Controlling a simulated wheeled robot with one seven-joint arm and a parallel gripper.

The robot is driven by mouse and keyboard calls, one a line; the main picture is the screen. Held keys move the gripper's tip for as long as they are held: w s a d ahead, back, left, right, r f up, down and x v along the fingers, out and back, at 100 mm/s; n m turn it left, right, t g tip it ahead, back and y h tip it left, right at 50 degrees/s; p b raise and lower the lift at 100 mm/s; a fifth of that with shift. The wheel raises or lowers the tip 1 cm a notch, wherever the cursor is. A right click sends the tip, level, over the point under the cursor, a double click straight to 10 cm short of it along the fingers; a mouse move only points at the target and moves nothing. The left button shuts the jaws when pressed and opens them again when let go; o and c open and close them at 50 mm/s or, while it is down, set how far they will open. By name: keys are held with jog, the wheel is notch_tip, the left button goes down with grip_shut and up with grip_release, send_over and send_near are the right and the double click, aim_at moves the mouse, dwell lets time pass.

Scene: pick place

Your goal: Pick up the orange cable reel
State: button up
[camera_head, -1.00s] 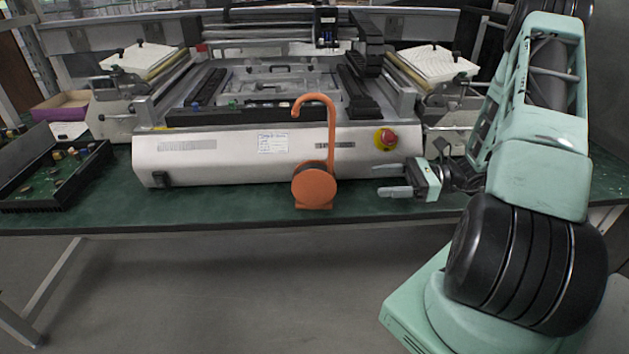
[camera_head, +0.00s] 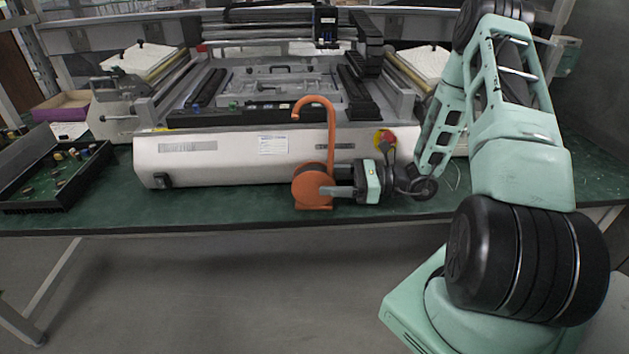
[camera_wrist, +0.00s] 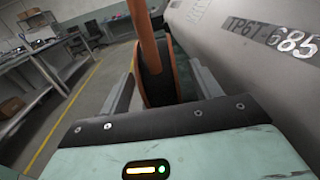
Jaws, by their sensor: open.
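The orange cable reel (camera_head: 309,188) stands upright on the green table near its front edge, with a tall hooked arm rising above it. My gripper (camera_head: 335,190) is at the reel's right side, level with its drum, and its near finger overlaps the drum in the head view. In the wrist view the reel (camera_wrist: 157,75) is between the two fingers of my gripper (camera_wrist: 160,88). The fingers are open, one on each side, with a gap showing. Contact with the reel cannot be told.
A large white machine (camera_head: 230,160) stands close behind the reel, with a red stop button (camera_head: 384,137) on its front. A black tray of small parts (camera_head: 55,175) sits at the table's left. The table (camera_head: 230,205) front between tray and reel is clear.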

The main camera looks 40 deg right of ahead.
aim_at(315, 178)
jog(key=shift+x, duration=1.9)
grip_shut()
jog(key=shift+r, duration=0.15)
notch_tip(315, 178, up, 10)
jog(key=shift+f+p, duration=0.15)
jog(key=shift+p, duration=0.4)
